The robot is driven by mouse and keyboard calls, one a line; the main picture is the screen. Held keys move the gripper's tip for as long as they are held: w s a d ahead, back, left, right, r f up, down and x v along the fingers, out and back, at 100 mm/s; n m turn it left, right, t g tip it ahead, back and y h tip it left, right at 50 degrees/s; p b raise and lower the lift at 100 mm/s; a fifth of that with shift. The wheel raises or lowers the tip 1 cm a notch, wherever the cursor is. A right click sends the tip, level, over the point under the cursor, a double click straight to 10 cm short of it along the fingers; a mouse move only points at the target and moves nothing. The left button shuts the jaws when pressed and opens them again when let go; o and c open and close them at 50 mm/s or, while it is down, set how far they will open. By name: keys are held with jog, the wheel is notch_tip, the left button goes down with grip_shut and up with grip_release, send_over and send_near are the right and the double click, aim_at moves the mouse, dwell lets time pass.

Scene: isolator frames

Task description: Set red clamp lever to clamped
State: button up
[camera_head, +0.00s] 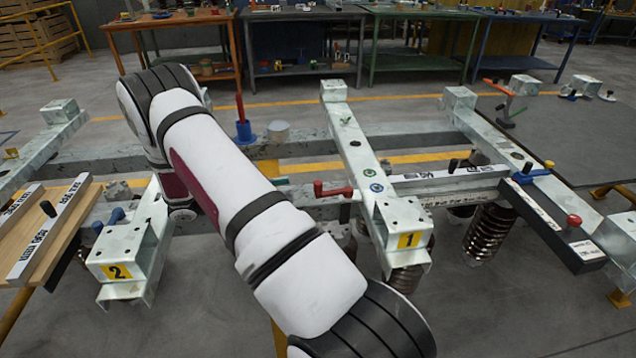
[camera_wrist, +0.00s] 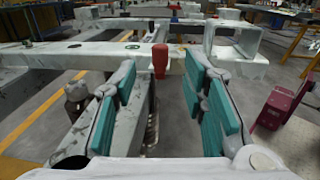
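A red lever (camera_head: 335,191) with a rounded knob at its left end sits on the galvanised frame in the head view, left of the post marked 1 and lying roughly level. In the wrist view a red handle (camera_wrist: 160,60) shows ahead, between the lines of the two fingers; it looks like the same lever. My gripper (camera_wrist: 160,80) has teal pads spread wide apart, with nothing between them touching. The handle appears just beyond the fingertips.
Another red upright handle stands in a blue cup (camera_head: 244,132). A red-orange lever (camera_head: 502,90) is at the far right, and a red knob (camera_head: 574,220) tops a dark bar. Metal beams and a post marked 1 (camera_head: 402,222) lie close around the lever. Workbenches stand behind.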

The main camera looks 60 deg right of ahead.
aim_at(318, 182)
jog(key=x, duration=0.9)
jog(key=shift+s+d+p, duration=0.25)
jog(key=shift+s+p, duration=0.05)
grip_shut()
